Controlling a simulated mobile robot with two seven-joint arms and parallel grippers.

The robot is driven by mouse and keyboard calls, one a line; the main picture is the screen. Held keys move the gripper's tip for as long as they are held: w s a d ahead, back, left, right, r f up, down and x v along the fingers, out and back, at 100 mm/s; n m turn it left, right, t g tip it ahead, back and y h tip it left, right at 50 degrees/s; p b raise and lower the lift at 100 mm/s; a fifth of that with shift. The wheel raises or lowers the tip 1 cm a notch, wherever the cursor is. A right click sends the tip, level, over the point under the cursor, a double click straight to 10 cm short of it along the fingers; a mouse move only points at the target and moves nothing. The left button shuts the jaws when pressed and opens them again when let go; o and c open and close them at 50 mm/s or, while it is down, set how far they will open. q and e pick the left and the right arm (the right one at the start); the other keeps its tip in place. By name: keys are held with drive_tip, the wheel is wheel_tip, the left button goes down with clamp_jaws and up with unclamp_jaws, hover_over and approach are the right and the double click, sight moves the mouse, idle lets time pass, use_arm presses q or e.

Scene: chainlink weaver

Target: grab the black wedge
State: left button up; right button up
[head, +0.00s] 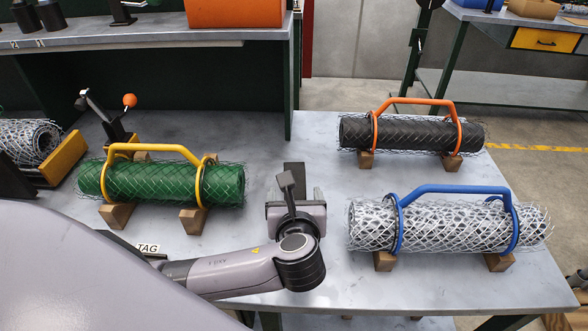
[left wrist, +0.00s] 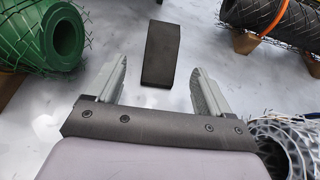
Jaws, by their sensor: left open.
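The black wedge (head: 294,168) lies on the grey table between the green roll and the rolls on the right. In the head view its near part is hidden behind my left gripper (head: 295,190). In the left wrist view the wedge (left wrist: 160,52) is a dark block lying ahead, centred between the two grey fingers. My left gripper (left wrist: 160,72) is open and empty, with its fingers spread to either side of the line to the wedge's near end. I cannot tell its exact height above the table. My right gripper is not in view.
A green mesh roll (head: 150,183) with a yellow handle stands on wooden blocks to the left. A black roll (head: 400,134) and a white mesh roll (head: 440,226) stand to the right. A clamp with an orange knob (head: 130,100) is behind. The table around the wedge is clear.

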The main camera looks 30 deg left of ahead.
use_arm(q)
drive_tip(key=shift+b+x, duration=0.35)
drive_tip(key=shift+x, duration=3.25)
drive_tip(key=shift+w+d+r, duration=0.1)
drive_tip(key=shift+d+r, duration=0.05)
drive_tip(key=c, duration=1.2)
